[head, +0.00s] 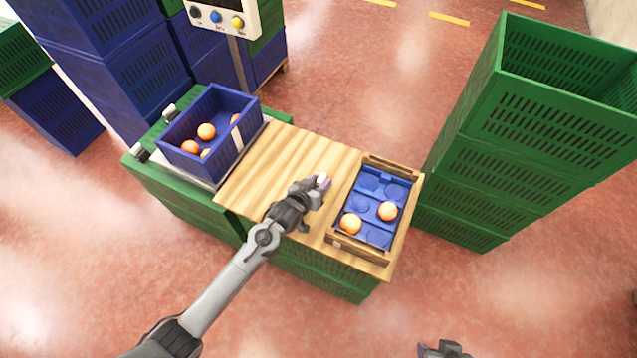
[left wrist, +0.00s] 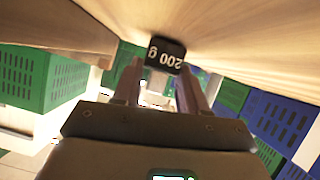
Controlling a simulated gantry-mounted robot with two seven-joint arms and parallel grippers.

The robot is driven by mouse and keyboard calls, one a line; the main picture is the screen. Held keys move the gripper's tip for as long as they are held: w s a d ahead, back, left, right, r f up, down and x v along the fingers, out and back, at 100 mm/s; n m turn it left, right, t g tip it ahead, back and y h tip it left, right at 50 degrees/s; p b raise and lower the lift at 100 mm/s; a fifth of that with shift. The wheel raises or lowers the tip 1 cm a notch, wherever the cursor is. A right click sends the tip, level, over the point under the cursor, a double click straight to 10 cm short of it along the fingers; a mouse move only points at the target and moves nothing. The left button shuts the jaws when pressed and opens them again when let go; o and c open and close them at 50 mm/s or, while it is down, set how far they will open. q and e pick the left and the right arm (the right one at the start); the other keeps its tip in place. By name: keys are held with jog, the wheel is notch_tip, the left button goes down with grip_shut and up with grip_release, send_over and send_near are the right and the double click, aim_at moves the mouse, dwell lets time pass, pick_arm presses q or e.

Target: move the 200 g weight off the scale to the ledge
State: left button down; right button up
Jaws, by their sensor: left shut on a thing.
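The 200 g weight (left wrist: 167,55) is a dark block with a white "200 g" label, upside down in the left wrist view. My left gripper (left wrist: 158,85) is shut on it, with the weight between its fingertips. In the head view my left gripper (head: 318,186) is over the wooden tabletop (head: 290,165), beside the tray; the weight is too small to make out there. The scale (head: 207,184) is a flat plate under a blue crate (head: 222,160) holding several oranges. I cannot tell which surface is the ledge. My right gripper (head: 443,349) is at the bottom edge, partly cut off.
A wooden-framed tray (head: 348,246) with blue cups and two oranges lies right of my left gripper. A display (head: 226,17) stands behind. Tall green crates (head: 520,140) rise at right.

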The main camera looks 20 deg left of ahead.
pick_arm(q)
jog(key=c, duration=0.6)
grip_release()
jog(key=shift+f, duration=0.15)
pick_arm(e)
jog(key=shift+d, duration=0.1)
pick_arm(q)
jog(key=shift+s+r, duration=0.25)
jog(key=shift+r, duration=0.1)
jog(key=p+v, duration=0.4)
jog(key=v, duration=0.7)
jog(key=shift+s+p, duration=0.2)
jog(key=shift+p, duration=0.1)
pick_arm(e)
notch_tip(320, 180, up, 4)
jog(key=shift+r, duration=0.25)
pick_arm(q)
jog(key=s+a+r+m+g+y, duration=0.1)
jog(key=s+g, duration=0.3)
jog(key=s, duration=0.8)
jog(key=s+a+r+g+y, duration=0.1)
jog(key=s+a+r+g, duration=0.1)
jog(key=s, duration=1)
jog(key=r+g, duration=0.1)
jog(key=g, duration=0.1)
jog(key=shift+a+r+m+g, duration=0.2)
jog(key=shift+a+m+g, duration=0.1)
jog(key=shift+m+g, duration=0.1)
pick_arm(e)
jog(key=o, duration=0.5)
